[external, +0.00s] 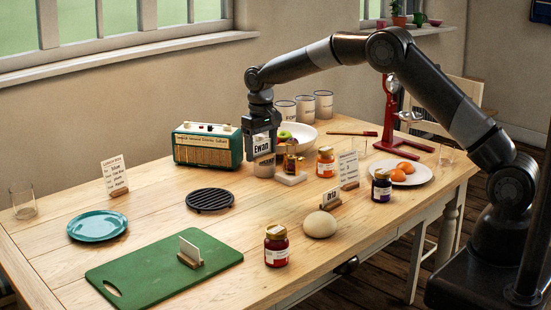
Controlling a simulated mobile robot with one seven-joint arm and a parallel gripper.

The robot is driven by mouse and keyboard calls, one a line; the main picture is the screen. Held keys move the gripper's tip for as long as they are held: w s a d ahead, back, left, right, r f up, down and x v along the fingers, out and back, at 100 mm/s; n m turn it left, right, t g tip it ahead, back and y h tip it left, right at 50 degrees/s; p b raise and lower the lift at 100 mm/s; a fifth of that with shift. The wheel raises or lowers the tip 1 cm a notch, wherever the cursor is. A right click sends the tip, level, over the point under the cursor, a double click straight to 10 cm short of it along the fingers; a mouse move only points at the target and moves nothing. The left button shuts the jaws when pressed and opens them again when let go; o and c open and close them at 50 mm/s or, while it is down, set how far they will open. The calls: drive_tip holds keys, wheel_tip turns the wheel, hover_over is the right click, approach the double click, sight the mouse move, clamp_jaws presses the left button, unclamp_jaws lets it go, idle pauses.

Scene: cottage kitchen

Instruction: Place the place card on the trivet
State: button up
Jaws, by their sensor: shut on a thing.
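A white place card (262,145) reading "Ewan" is held in my gripper (261,136), which is pointing down and shut on it. The card is near the middle of the table, to the right of the radio. The trivet (209,201), a round black slatted disc, lies flat and bare on the table, to the left of and nearer the camera than my gripper. The card's lower edge and base are hard to make out against a pale item just below it.
A teal plate (97,226) and a green board (160,272) with another card (190,250) flank the trivet. Wood right of the trivet is clear.

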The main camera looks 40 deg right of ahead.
drive_tip(key=w, duration=0.2)
hover_over(224, 198)
wheel_tip(224, 198, down, 7)
drive_tip(key=shift+r, duration=0.1)
drive_tip(key=shift+f, duration=2)
drive_tip(key=shift+f, duration=0.1)
drive_tip(key=o, duration=1)
drive_tip(key=shift+c, duration=0.2)
